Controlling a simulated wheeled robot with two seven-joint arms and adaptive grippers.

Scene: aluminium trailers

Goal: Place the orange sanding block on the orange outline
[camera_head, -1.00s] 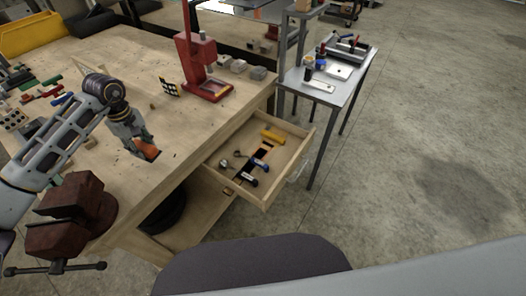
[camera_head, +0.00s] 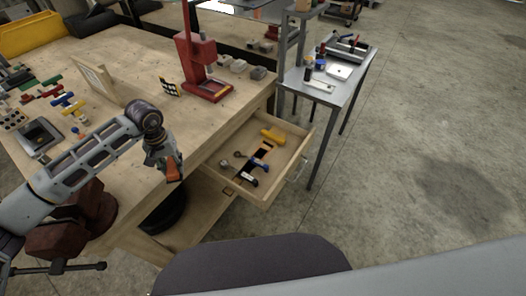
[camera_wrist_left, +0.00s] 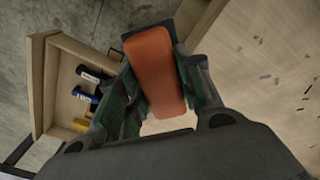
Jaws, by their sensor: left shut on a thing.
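The orange sanding block (camera_head: 174,170) is held in my left gripper (camera_head: 168,166), above the near right edge of the wooden workbench in the head view. In the left wrist view the block (camera_wrist_left: 156,70) sits between the two green-padded fingers of my left gripper (camera_wrist_left: 155,85), with a dark strip at its end. My right gripper is not in view.
An open wooden drawer (camera_head: 243,194) with several tools juts out right of my left gripper. A red press (camera_head: 205,75) stands at the bench's back. A red-brown vise (camera_head: 90,212) lies below my left arm. A grey side table (camera_head: 330,87) stands farther right.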

